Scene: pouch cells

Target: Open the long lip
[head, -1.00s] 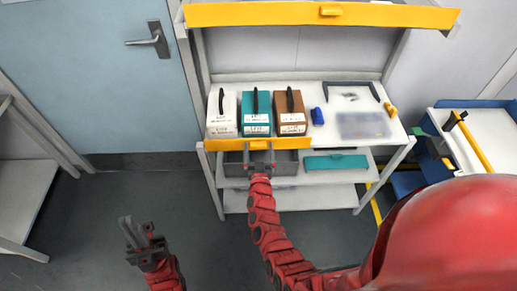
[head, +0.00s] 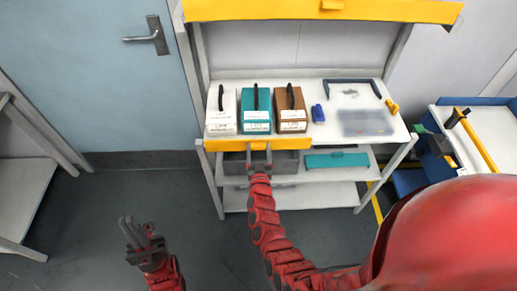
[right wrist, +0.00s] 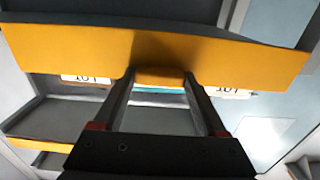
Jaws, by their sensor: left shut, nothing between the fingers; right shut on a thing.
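The long lip is a yellow strip (head: 228,145) along the front edge of the white shelf, below three boxes. In the right wrist view the lip (right wrist: 70,50) crosses the upper part, with a small yellow tab (right wrist: 160,76) at its middle. My right gripper (head: 260,150) is at the lip's lower middle in the head view. In the right wrist view my right gripper (right wrist: 160,82) has its fingers on either side of the tab, shut on it. My left gripper (head: 135,228) is shut and empty, low at the left, away from the shelf.
White (head: 221,118), teal (head: 257,119) and brown (head: 292,119) boxes stand just behind the lip. A grey bin (head: 287,165) and a teal item (head: 337,160) are on the shelf below. Another yellow bar (head: 400,10) spans the top. The floor at left is clear.

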